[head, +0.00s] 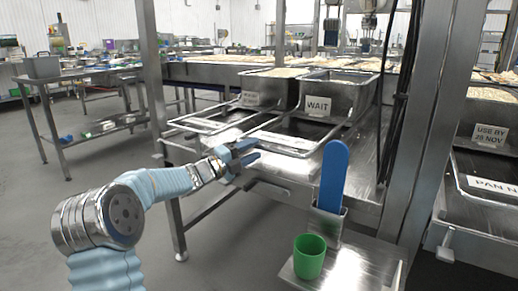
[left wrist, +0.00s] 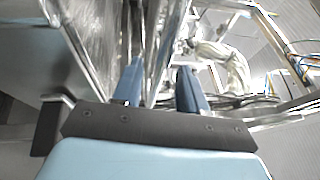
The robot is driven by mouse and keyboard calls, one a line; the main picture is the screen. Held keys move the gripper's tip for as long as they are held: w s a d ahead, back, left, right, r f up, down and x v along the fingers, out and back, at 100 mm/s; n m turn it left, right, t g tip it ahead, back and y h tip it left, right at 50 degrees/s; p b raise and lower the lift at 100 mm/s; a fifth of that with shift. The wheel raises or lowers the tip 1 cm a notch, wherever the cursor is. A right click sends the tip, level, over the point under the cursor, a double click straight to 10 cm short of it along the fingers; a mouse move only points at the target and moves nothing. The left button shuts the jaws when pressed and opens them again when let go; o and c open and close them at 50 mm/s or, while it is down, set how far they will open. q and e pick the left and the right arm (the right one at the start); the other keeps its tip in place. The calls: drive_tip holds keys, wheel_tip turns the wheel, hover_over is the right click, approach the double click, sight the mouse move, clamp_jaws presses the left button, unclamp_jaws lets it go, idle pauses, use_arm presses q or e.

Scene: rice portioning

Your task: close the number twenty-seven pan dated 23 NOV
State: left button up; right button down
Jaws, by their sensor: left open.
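A steel pan of rice (head: 490,112) at the right edge has a card (head: 490,134) reading "USE BY" and a November date; its second digit is too small to be sure. Below it, a framed lid (head: 455,165) hangs open at the front, with a label beginning "PAN N", cut off by the picture edge. Two more rice pans stand mid-view, one with a "WAIT" card (head: 317,106) and one with an unreadable card (head: 250,98). My left gripper (head: 245,155) is open and empty, beside the front of the middle pans' open lids. My right gripper is out of view.
A green cup (head: 309,257) and a blue paddle in a steel holder (head: 333,180) stand on a small shelf at the front. A steel post (head: 425,120) rises between the middle and right pans. Open floor (head: 60,215) lies at left.

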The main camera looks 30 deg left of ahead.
use_arm(q)
drive_tip(key=v, duration=1)
drive_tip(key=shift+s+b, duration=0.2)
drive_tip(key=shift+b, duration=0.2)
drive_tip(key=shift+a+f, duration=0.1)
drive_tip(key=shift+a, duration=0.05)
